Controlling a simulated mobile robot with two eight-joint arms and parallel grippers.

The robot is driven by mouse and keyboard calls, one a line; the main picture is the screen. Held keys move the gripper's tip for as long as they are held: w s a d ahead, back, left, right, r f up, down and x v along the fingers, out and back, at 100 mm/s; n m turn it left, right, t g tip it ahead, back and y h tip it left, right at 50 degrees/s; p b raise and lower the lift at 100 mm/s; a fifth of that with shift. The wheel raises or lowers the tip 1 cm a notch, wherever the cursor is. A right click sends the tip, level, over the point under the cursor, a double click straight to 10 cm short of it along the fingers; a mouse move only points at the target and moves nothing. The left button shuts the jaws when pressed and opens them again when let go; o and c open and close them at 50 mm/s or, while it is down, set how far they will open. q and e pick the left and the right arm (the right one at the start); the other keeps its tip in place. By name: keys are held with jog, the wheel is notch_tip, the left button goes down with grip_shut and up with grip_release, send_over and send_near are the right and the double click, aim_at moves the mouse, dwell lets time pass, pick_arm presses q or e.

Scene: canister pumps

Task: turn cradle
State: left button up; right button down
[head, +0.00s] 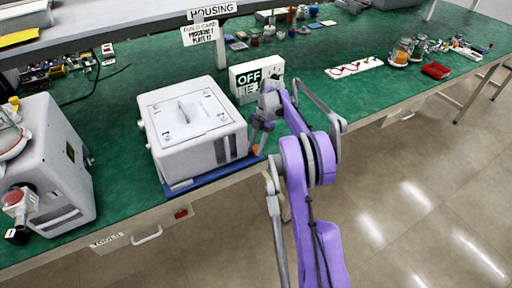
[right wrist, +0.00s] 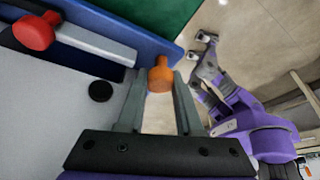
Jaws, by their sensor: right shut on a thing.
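A white boxy housing (head: 195,118) with a flat lid and raised centre rib sits on a blue cradle (head: 205,178) on the green bench. The blue cradle also shows in the right wrist view (right wrist: 135,38). My right gripper (head: 258,145) is at the cradle's right front corner, beside the housing. In the right wrist view, my right gripper (right wrist: 160,88) is shut on an orange handle (right wrist: 160,75) at the cradle's edge. The handle's lower part is hidden. My left gripper (right wrist: 198,46) shows small in the right wrist view, with its tips apart over the floor.
An OFF sign box (head: 256,80) stands close behind my right gripper. A second white machine (head: 48,165) with a red knob stands at the left. A white strip with red parts (head: 355,68) and jars (head: 402,52) lie farther right. Bare green bench lies between.

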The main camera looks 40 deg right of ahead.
jog(key=c, duration=0.9)
grip_release()
jog(key=shift+d+r, duration=0.15)
jog(key=shift+d, duration=0.05)
jog(key=shift+o, duration=0.3)
jog(key=shift+w, duration=0.1)
jog(key=v, duration=1)
jog(key=shift+r+p, duration=0.3)
jog(key=shift+p, duration=0.1)
